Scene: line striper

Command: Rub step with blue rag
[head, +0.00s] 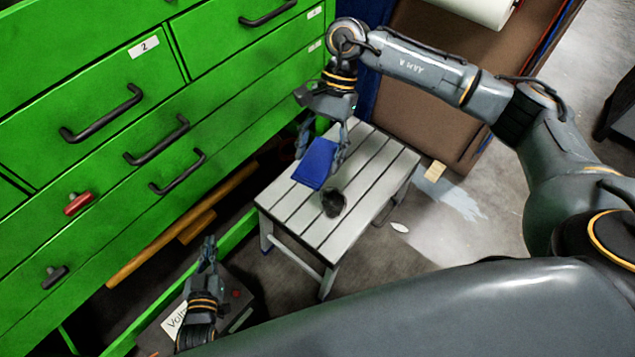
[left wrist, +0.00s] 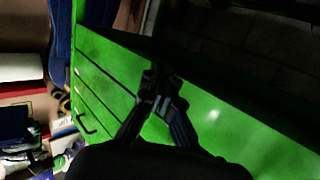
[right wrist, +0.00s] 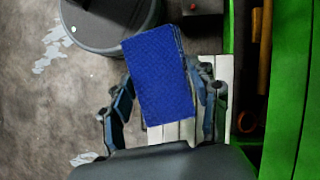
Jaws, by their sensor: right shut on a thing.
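The step (head: 380,168) is a small grey slatted stool on the floor in front of the green drawers. A dark smudge or lump (head: 333,203) is on its top; I cannot tell which. The blue rag (head: 315,164) is a flat blue piece in my right gripper (head: 338,150), which is shut on it. The rag looks just above the step, left of the dark patch; contact is unclear. In the right wrist view, the rag (right wrist: 160,80) lies between the fingers and covers part of the slats (right wrist: 175,133). My left gripper (head: 209,245) looks shut and empty, low by the drawers.
Green drawers (head: 100,85) with black handles fill the left. A red-handled item (head: 78,204) sticks to the drawer front. A wooden handle (head: 180,228) lies low along the cabinet. A brown panel (head: 430,90) stands behind the step.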

